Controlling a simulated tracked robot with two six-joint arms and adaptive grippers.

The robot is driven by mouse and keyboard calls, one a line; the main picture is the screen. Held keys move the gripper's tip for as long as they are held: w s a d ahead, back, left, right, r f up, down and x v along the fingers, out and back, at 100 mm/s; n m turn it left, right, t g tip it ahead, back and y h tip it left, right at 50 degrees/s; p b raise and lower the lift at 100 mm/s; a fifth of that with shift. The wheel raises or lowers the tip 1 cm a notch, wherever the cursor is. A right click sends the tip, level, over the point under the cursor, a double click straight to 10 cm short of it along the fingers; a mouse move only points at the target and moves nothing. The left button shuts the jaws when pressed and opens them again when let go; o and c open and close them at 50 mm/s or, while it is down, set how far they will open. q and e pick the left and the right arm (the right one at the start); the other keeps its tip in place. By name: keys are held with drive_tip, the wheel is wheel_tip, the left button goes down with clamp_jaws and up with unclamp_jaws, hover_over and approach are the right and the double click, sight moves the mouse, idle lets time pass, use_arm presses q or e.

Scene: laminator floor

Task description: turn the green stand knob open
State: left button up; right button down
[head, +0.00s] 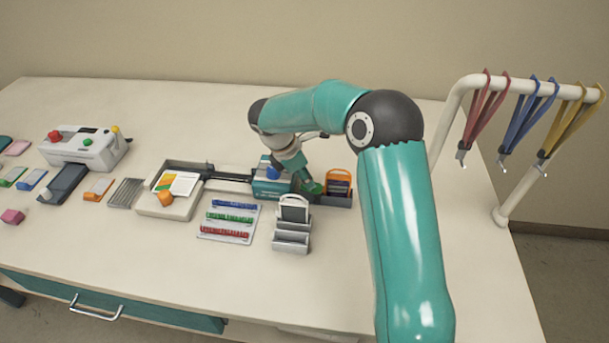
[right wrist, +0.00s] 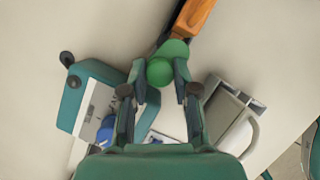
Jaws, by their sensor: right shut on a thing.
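The green stand knob (right wrist: 168,52) is in the upper middle of the right wrist view, between the two fingertips of my right gripper (right wrist: 160,78). The fingers are shut on it, one on each side. In the head view the green knob (head: 314,188) shows beside the right gripper (head: 307,184), near the right end of the teal machine (head: 268,187). An orange card pack (head: 340,181) stands just right of the knob. How far the knob is turned cannot be told. My left gripper is not in view.
A grey stepped holder (head: 291,238) stands in front of the knob. A card with green, blue and red strips (head: 230,221) lies to its left. A white rack with coloured lanyards (head: 525,82) rises at the right. The front of the table is clear.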

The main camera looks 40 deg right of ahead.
drive_tip(key=m+g+p, duration=0.1)
drive_tip(key=m, duration=0.1)
drive_tip(key=m+p, duration=0.1)
drive_tip(key=m, duration=0.1)
drive_tip(key=shift+d+r+m+g+y, duration=0.1)
drive_tip(key=shift+d+m+g+y, duration=0.05)
drive_tip(key=shift+m+g+y, duration=0.2)
drive_tip(key=m+g+y+p, duration=0.1)
drive_tip(key=m, duration=0.2)
drive_tip(key=shift+d+m, duration=0.1)
drive_tip(key=shift+m, duration=0.25)
drive_tip(key=m+y+p, duration=0.1)
drive_tip(key=m, duration=0.2)
drive_tip(key=shift+y, duration=0.25)
drive_tip(key=shift+d+m+y+p, duration=0.1)
drive_tip(key=shift+m+y+p, duration=0.4)
drive_tip(key=shift+m, duration=1.2)
drive_tip(key=shift+f, duration=0.2)
drive_tip(key=c, duration=0.9)
unclamp_jaws()
drive_tip(key=shift+r, duration=0.1)
drive_tip(key=shift+w, duration=0.1)
drive_tip(key=shift+v, duration=3.7)
